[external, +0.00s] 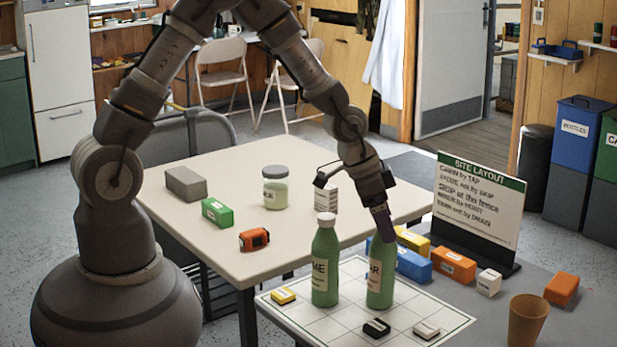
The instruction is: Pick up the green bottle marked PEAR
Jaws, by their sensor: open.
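Two green bottles stand upright on a white gridded sheet. The right green bottle (380,282) has a label of which only the end, seemingly "AR", shows.
Several coloured blocks and a sign (478,205) stand behind right. A brown cup (527,320) is at the right. A cream table (215,245) lies behind.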

